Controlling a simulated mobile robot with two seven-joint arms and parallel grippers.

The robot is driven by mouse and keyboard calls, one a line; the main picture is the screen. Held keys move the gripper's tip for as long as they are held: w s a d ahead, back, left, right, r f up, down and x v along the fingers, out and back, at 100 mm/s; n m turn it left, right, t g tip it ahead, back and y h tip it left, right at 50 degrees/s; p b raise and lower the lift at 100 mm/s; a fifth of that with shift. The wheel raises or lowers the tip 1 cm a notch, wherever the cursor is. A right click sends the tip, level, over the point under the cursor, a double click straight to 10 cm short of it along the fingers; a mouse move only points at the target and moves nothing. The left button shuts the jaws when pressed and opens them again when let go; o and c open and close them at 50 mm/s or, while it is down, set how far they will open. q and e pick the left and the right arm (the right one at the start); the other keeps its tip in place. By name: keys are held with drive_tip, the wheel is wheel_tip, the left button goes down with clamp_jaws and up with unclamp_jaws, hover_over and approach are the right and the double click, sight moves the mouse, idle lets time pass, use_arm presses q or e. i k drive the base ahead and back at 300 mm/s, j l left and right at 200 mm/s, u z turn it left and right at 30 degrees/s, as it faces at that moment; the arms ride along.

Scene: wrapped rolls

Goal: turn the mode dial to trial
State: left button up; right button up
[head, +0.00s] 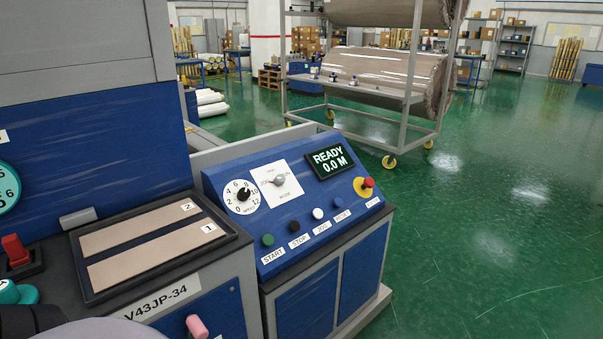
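The mode dial (279,180) is a small grey knob on a square white plate, on the sloped blue control panel (290,220). Small labels surround the knob, too small to read surely; I cannot tell which one it points to. Left of it is a round white speed dial (243,194) with a black knob. Neither gripper shows in the head view. A dark and pale grey rounded shape at the bottom left edge may be part of my arm.
The display (330,160) reads READY 0.0 M. A red stop button (368,182) on yellow sits at the panel's right. Several push buttons line its lower edge, including green START (267,240). A tray (75,296) with two strips lies left. Green floor is clear at right.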

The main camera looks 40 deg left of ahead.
sight(280, 179)
drive_tip(key=i+l+u, duration=0.1)
drive_tip(key=i+u, duration=0.15)
drive_tip(key=i, duration=0.3)
drive_tip(key=i+l+u, duration=0.25)
drive_tip(key=i, duration=0.25)
drive_tip(key=i+l+u, duration=0.15)
drive_tip(key=i+u, duration=0.15)
drive_tip(key=u, duration=0.15)
drive_tip(key=i+l+u, duration=0.3)
drive_tip(key=u, duration=0.15)
drive_tip(key=i+l+u, duration=0.25)
drive_tip(key=u, duration=0.15)
drive_tip(key=i+l+u, duration=0.15)
drive_tip(key=l+u, duration=0.3)
drive_tip(key=i+l+u, duration=0.1)
drive_tip(key=l+u, duration=0.35)
drive_tip(key=l, duration=0.1)
